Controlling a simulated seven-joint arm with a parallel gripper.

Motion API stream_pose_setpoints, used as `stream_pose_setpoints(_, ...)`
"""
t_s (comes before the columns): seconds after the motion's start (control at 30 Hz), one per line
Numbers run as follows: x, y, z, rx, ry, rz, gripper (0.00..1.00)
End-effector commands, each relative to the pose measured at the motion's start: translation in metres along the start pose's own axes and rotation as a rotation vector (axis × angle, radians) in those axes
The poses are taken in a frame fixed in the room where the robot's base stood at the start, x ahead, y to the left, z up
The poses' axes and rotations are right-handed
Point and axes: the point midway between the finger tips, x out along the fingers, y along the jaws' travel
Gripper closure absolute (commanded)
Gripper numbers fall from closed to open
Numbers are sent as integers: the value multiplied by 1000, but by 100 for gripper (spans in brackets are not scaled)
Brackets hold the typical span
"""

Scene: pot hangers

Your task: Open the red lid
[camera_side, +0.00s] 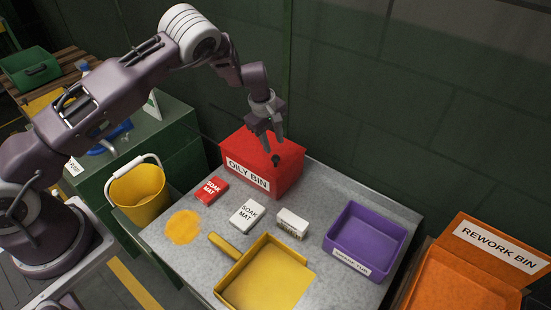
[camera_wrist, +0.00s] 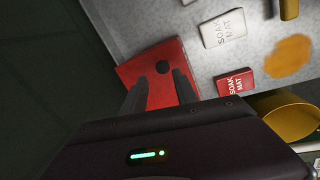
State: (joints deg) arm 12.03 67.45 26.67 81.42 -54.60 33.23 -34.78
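The red bin (camera_side: 249,172) labelled "OILY BIN" stands at the back left of the grey table, with its red lid (camera_side: 287,152) down on top. I cannot tell whether a fingertip touches the lid.
Two soak mats, red (camera_side: 212,190) and white (camera_side: 247,215), lie before the bin. A white box (camera_side: 292,223), yellow dustpan (camera_side: 268,280), purple tray (camera_side: 366,240) and yellow spill (camera_side: 184,226) are on the table (camera_side: 325,290). A yellow bucket (camera_side: 140,195) and orange rework bin (camera_side: 470,270) flank it.

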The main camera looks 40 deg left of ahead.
Motion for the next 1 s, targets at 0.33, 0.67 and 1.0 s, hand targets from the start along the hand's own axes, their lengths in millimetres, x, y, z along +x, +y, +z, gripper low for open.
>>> stream_pose_setpoints(0.33,65,-5,-2,-16,11,-12,65)
stream_pose_setpoints(0.67,88,-5,-2,-15,10,-10,65)
stream_pose_setpoints(1.0,87,-5,-2,-15,9,-10,100)
